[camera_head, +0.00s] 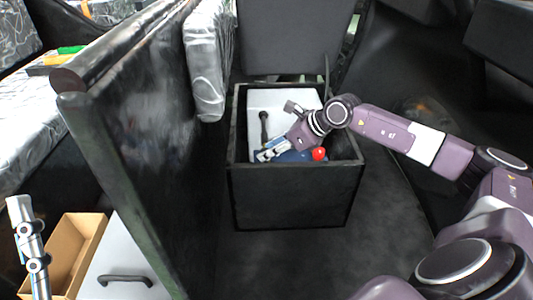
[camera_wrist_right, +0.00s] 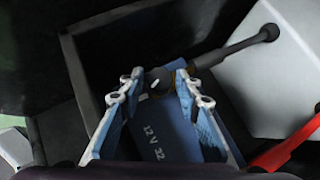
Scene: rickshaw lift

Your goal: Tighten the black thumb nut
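The black thumb nut (camera_wrist_right: 157,80) sits at the end of a black cable on a blue battery (camera_wrist_right: 150,130) marked "12 V 32". The battery (camera_head: 291,157) lies in an open black box (camera_head: 295,198). My right gripper (camera_head: 264,155) reaches down into this box from the right. The nut is hidden or too small to tell in the head view. My left gripper (camera_head: 30,245) is at the lower left, seen side-on.
A light grey case (camera_head: 280,98) and a black cable end (camera_head: 263,122) are in the box. A red cap (camera_head: 319,154) is beside my right gripper; a red part (camera_wrist_right: 285,147) shows in the wrist view. A tall black panel (camera_head: 150,120) stands left of the box. A cardboard box (camera_head: 83,240) is lower left.

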